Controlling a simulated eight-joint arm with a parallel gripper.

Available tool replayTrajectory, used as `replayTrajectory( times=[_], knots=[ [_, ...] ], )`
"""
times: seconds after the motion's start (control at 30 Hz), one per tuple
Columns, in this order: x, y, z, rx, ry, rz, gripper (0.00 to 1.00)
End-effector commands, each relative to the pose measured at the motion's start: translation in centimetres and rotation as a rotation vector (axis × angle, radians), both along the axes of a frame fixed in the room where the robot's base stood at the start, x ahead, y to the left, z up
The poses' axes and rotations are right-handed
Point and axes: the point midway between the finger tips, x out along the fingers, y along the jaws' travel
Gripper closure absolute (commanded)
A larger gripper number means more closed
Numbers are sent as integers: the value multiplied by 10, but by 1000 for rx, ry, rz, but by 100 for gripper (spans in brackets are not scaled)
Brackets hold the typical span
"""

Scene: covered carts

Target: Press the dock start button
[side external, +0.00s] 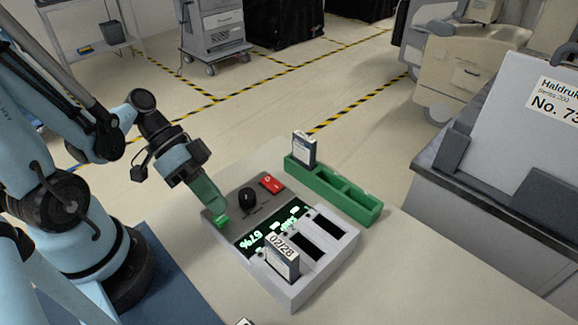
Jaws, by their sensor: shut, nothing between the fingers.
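The dock (325,262) is a light grey box on the table, with a lit green display (270,232), dark slots, a black knob (247,197) and a red rocker or button (271,184) on its top. A small bright green button (222,220) shows at its left corner. My gripper (215,211) points down at that corner, its greenish fingers shut and empty. Its tips are right at the green button; I cannot tell whether they touch it. A grey module labelled 02/28 (282,262) stands upright in the dock's front slot.
A green tray (362,207) with compartments lies behind the dock and holds another upright module (304,150) at its left end. A large grey machine (520,130) stands at the right. The table is clear to the dock's right.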

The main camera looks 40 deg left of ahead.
Motion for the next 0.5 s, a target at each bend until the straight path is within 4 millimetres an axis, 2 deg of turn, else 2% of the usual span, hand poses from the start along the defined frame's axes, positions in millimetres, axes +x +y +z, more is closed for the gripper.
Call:
replayTrajectory(
  times=[0.17, 0.5],
  knots=[
    [0, 0, 6, 0, 0, 0, 100],
    [0, 0, 33, 0, 0, 0, 100]
  ],
)
